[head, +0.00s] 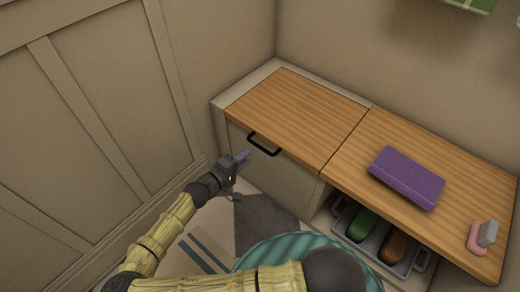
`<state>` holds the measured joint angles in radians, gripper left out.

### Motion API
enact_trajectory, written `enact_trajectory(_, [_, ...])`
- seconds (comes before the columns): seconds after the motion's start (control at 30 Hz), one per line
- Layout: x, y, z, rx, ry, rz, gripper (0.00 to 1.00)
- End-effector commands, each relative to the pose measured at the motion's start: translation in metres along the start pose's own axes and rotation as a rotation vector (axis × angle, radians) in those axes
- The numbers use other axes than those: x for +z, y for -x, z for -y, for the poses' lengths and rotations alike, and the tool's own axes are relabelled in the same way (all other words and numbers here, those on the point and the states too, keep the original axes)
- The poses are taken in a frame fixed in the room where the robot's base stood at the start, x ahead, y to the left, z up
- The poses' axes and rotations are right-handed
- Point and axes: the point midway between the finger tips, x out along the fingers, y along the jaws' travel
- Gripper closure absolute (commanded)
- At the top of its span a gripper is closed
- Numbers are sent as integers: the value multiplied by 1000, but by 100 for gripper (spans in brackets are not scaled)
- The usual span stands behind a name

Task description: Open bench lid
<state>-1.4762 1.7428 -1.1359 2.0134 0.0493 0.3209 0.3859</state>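The bench has a wooden top in two sections. The left section is the lid (298,112), which lies flat and closed, with a seam between it and the right section (455,165). A dark handle (264,143) is at the lid's front edge, over the pale bench front (285,175). My gripper (243,159) is just in front of the bench, to the left of and slightly below the handle, and appears apart from it. Its purple fingers point toward the bench. They are too small to tell whether they are open or shut.
A purple box (407,178) lies on the right section, with a pink and grey object (482,237) near its right end. Below is an open cubby with a grey tray (422,262) holding green (362,225) and brown (396,245) items. A panelled wall (95,130) stands close on the left.

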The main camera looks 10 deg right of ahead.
Motion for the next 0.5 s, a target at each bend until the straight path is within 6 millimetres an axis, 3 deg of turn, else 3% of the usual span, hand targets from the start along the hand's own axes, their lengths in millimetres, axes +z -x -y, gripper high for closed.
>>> enact_trajectory(0.3, [1,-58,2,1,1,4,69])
enact_trajectory(0.5, [0,-83,1,1,0,2,69])
